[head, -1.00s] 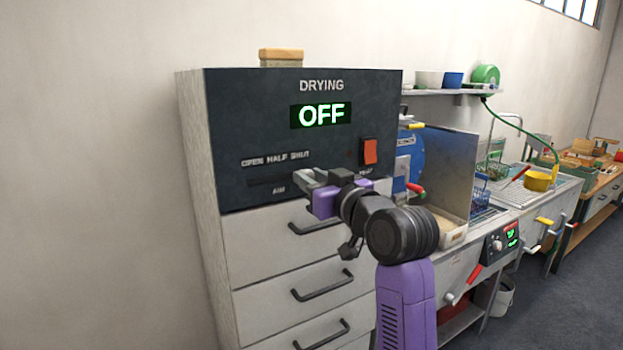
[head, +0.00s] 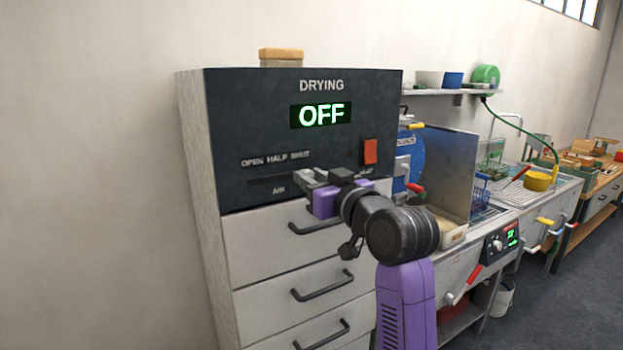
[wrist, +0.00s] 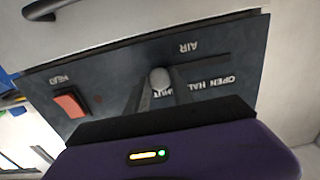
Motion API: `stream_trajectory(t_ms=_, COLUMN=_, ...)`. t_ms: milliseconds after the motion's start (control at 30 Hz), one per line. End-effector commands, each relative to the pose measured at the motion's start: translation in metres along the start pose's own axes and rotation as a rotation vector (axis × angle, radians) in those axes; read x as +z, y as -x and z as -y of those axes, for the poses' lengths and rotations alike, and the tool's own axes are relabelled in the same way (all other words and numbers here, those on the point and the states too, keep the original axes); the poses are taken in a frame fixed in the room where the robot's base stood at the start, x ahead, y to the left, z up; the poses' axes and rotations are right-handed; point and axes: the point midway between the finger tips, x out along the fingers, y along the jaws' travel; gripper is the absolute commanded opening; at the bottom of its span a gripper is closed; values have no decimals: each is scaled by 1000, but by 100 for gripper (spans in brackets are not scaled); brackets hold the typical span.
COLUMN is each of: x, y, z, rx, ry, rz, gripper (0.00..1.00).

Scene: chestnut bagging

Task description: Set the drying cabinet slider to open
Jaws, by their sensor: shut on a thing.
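The drying cabinet (head: 235,125) has a dark panel with a lit OFF display (head: 321,115). A slider slot (head: 268,180) runs under the labels OPEN, HALF and SHUT, from left to right in the head view. My gripper (head: 305,178) is at the slot's right end, under SHUT. In the head view the gripper hides the knob.
A red heat switch (head: 370,151) is on the panel to the right of the gripper. Drawers with dark handles (head: 315,226) lie below the panel. A wooden block (head: 281,57) is on top of the cabinet. The slot left of the gripper looks clear.

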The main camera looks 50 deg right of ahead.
Motion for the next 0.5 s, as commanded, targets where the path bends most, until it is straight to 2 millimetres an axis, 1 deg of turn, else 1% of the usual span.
stream_trajectory(t_ms=267, x=0, y=0, z=2, rx=0, ry=0, rz=2, gripper=0)
stream_trajectory(t_ms=367, x=0, y=0, z=15, rx=-4, ry=2, rz=3, gripper=0)
stream_trajectory(t_ms=467, x=-1, y=0, z=41, rx=-7, ry=2, rz=4, gripper=0)
stream_trajectory(t_ms=500, x=-1, y=-1, z=52, rx=-8, ry=2, rz=5, gripper=0)
